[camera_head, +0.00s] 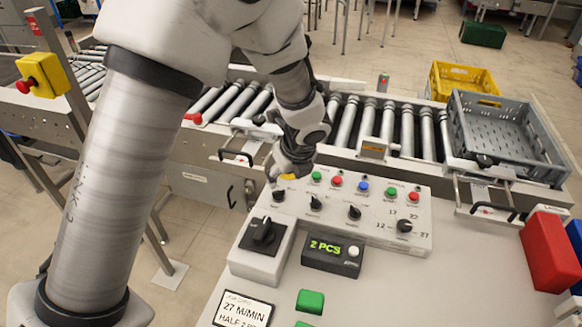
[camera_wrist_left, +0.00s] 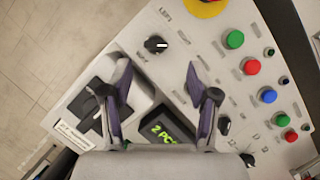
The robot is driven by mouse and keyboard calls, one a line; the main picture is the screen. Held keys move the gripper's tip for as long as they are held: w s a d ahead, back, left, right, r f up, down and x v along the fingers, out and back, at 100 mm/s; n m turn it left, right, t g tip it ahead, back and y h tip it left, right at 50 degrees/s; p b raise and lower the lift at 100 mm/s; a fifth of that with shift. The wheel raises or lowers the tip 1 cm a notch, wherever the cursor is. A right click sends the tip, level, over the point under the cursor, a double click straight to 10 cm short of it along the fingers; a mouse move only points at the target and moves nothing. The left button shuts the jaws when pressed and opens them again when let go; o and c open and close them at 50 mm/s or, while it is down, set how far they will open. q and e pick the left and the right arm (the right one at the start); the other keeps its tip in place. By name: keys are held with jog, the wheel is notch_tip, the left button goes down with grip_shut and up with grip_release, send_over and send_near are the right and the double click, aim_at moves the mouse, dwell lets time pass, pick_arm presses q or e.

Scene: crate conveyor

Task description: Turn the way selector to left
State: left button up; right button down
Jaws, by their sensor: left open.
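The control panel (camera_head: 380,240) carries several black knobs, and their small labels are not readable, so I cannot tell for certain which is the way selector. The leftmost small knob (camera_head: 278,196) is just below my left gripper (camera_head: 283,170). In the left wrist view this knob (camera_wrist_left: 155,43) shows a white mark on its right side. It lies beyond the fingertips, roughly centred between them. My left gripper (camera_wrist_left: 157,75) is open and empty, apart from the knob. Other black knobs (camera_head: 315,203) and (camera_head: 354,212) sit to its right. My right gripper is not in view.
A large black rotary switch (camera_head: 263,232) and a counter reading 2 PCS (camera_head: 332,254) stand in front. Green, red and blue buttons (camera_head: 363,188) line the panel's back. A yellow-based red button (camera_wrist_left: 205,6) is close by. A grey crate (camera_head: 460,140) stands on the conveyor.

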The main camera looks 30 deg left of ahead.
aim_at(280, 191)
pick_arm(q)
jog(key=shift+w+a+f, duration=0.1)
jog(key=shift+w+f, duration=0.05)
jog(key=shift+f, duration=0.05)
jog(key=shift+s+f, duration=0.25)
jog(key=shift+f, duration=0.05)
jog(key=f, duration=0.1)
jog(key=b, duration=0.1)
jog(key=a+f, duration=0.1)
jog(key=shift+s+f, duration=0.3)
jog(key=f, duration=0.1)
jog(key=w+a+f, duration=0.1)
jog(key=shift+w+f+b, duration=0.2)
jog(key=shift+f+b, duration=0.1)
jog(key=shift+f, duration=0.05)
jog(key=shift+w+a+f, duration=0.15)
jog(key=shift+w+f, duration=0.05)
jog(key=shift+f, duration=0.05)
jog(key=shift+s+r, duration=0.2)
jog(key=shift+r, duration=0.05)
jog(key=shift+s, duration=0.15)
jog(key=c, duration=0.3)
jog(key=shift+d, duration=0.2)
grip_shut()
